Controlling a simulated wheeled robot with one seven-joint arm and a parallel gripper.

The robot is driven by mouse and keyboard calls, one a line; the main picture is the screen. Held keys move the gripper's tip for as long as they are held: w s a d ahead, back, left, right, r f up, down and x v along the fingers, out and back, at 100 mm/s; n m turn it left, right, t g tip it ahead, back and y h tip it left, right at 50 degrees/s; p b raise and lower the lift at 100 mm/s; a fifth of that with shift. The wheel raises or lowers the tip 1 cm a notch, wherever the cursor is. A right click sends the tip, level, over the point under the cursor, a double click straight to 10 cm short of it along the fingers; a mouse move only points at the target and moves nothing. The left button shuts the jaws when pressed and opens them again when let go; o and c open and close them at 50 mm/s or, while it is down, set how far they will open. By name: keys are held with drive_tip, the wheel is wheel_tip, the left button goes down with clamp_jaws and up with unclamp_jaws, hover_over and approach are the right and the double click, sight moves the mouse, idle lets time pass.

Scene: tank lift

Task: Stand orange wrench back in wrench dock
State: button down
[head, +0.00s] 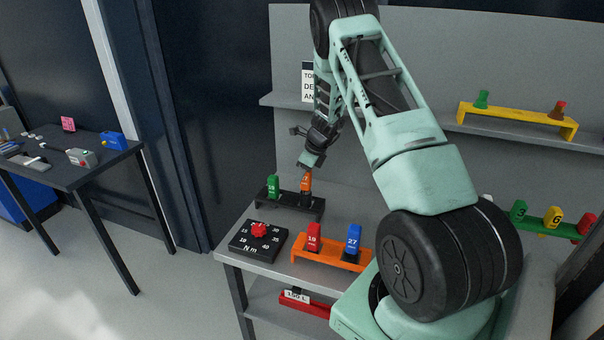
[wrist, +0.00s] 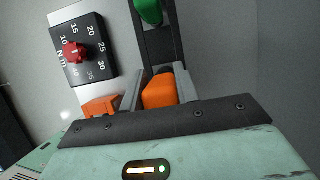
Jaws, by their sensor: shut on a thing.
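The orange wrench (head: 306,183) is upright at the right end of the black dock (head: 288,204). My gripper (head: 307,169) is above it and shut on its orange top. In the wrist view, the orange wrench (wrist: 159,91) sits between the two grey fingers of my gripper (wrist: 158,92). The black dock (wrist: 158,46) runs away behind it there. A green wrench (head: 272,187) stands in the dock's left end; it also shows in the wrist view (wrist: 149,10). I cannot tell whether the orange wrench's lower end is fully seated.
A black torque dial (head: 258,240) with a red knob lies in front of the dock. An orange rack (head: 318,252) holds a red wrench (head: 314,237) and a blue wrench (head: 353,240). A grey back panel (head: 420,160) with a shelf stands behind the bench.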

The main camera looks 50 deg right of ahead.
sight(302, 182)
drive_tip(key=shift+f+b, duration=1.25)
drive_tip(key=shift+f, duration=0.6)
drive_tip(key=c, duration=1)
unclamp_jaws()
drive_tip(key=shift+o, duration=0.2)
drive_tip(key=shift+r, duration=0.1)
wheel_tip(302, 182, up, 9)
drive_tip(key=p, duration=0.7)
